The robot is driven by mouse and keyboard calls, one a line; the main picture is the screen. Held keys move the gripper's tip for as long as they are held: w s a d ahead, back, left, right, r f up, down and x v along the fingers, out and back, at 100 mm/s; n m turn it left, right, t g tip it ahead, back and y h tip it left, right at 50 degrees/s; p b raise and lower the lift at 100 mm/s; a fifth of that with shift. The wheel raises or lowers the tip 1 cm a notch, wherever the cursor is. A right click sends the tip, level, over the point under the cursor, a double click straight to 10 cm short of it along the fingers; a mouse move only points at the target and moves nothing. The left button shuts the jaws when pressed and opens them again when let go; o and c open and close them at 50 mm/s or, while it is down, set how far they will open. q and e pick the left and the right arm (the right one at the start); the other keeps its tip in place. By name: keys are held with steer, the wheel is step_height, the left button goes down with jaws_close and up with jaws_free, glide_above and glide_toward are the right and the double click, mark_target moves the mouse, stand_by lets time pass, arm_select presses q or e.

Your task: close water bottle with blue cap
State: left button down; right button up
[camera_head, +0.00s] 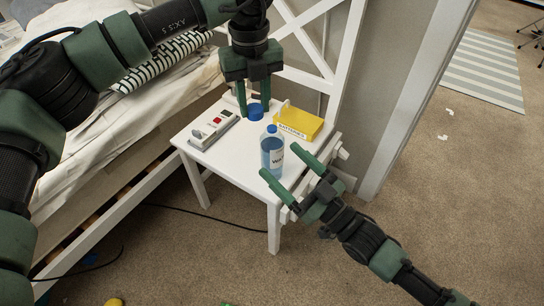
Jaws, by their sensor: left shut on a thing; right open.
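A blue cap (256,110) is between the fingertips of my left gripper (254,102). This gripper points down, behind and slightly left of the bottle, and is shut on the cap. Whether the cap touches the seat is hard to tell. My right gripper (290,172) is open, with its two fingers on either side of the bottle's right side in the picture. I cannot tell whether they touch the bottle.
The white chair (228,160) also carries a yellow batteries box (299,121) at the right and a power strip (213,130) at the left. A bed (95,130) stands close on the left. Carpet is open at the front right.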

arm_select(q)
steer(key=d+r+n, duration=0.1)
steer(key=n, duration=0.2)
steer(key=d+r+n, duration=0.1)
steer(key=n, duration=0.2)
steer(key=d+r+n+p, duration=0.1)
steer(key=n, duration=0.2)
steer(key=shift+w+d, duration=0.4)
arm_select(e)
steer(key=w+d+f+g+h, duration=0.2)
steer(key=w+d+f, duration=0.1)
steer(key=f, duration=0.4)
steer(key=shift+d+f, duration=0.15)
steer(key=shift+d, duration=0.15)
steer(key=shift+a, duration=0.1)
steer(key=x, duration=1.2)
steer(key=shift+f, duration=0.15)
jaws_close()
arm_select(q)
glide_above(272, 130)
steer(key=shift+f, duration=2.5)
